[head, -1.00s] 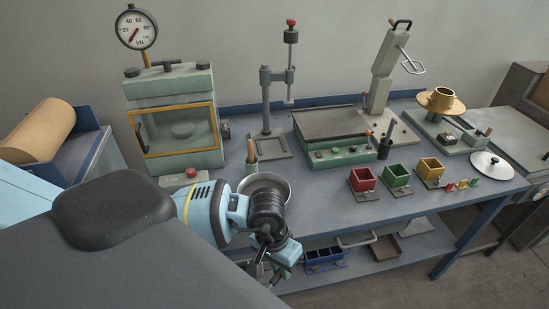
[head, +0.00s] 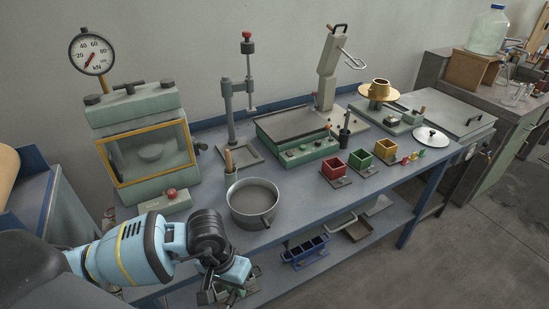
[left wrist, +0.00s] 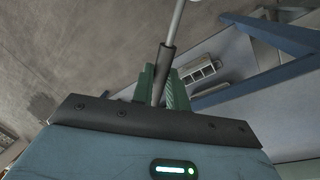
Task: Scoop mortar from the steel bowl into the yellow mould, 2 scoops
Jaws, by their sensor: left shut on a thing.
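The steel bowl (head: 238,212) stands near the front edge of the bench, with grey inside. The yellow mould (head: 386,149) is a small open box further right, at the end of a row with the red mould (head: 333,167) and the green mould (head: 361,160). My left gripper (head: 232,287) is in front of the bench edge, below and apart from the bowl. In the left wrist view it is shut on the dark handle of a tool (left wrist: 165,65) with a thin steel shaft. The tool's far end is out of frame. My right gripper is not in view.
A press with a gauge (head: 140,130) stands behind my left arm. A stand (head: 232,100) is behind the bowl. A blue tray (head: 306,252) is on the lower shelf. Bare bench lies right of the bowl.

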